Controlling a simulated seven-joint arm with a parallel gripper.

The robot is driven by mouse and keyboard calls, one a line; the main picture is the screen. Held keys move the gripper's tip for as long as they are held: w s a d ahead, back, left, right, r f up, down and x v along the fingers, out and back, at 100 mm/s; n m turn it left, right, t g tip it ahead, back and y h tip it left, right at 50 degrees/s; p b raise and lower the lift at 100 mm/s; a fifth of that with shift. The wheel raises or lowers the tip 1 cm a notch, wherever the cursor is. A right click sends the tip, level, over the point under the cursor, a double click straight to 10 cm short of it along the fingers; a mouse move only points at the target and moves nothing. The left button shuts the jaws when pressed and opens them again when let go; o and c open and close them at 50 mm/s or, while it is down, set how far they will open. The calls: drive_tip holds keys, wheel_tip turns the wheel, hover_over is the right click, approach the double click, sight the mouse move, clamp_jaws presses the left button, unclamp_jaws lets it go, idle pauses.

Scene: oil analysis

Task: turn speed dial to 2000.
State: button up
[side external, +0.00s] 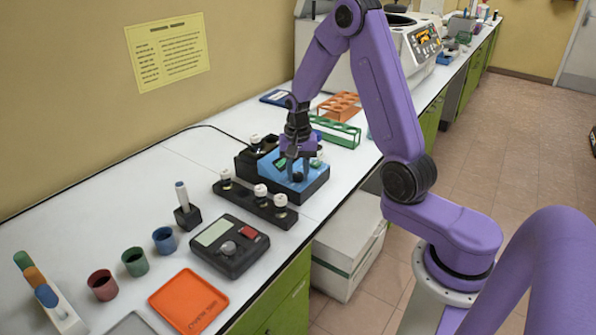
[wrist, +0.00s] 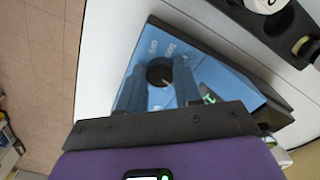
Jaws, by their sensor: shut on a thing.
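The blue-topped device (side external: 318,177) stands on the white bench, and its sloped blue face (wrist: 222,76) fills the middle of the wrist view. The black round speed dial (wrist: 159,72) is on that face, with a small pale pointer mark toward the lower right in the wrist view. White numbers surround the dial, too blurred to read surely. My gripper (wrist: 159,82) is shut on the dial, with one finger on each side of it. In the side view my gripper (side external: 297,168) points down over the device and hides the dial.
A black rack with white-capped vials (side external: 255,203) stands just in front of the device. Green (side external: 338,133) and orange racks (side external: 340,106) stand behind it. A grey instrument (side external: 230,245), coloured cups and an orange tray (side external: 188,302) are nearer the camera.

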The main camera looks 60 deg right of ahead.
sight(297, 175)
drive_tip(key=m, duration=0.5)
drive_tip(key=shift+m, duration=0.4)
idle(0.3)
drive_tip(key=o, duration=1)
drive_tip(key=shift+o, duration=0.2)
drive_tip(key=shift+r, duration=0.15)
wheel_tip(297, 175, up, 17)
drive_tip(key=shift+r, duration=0.15)
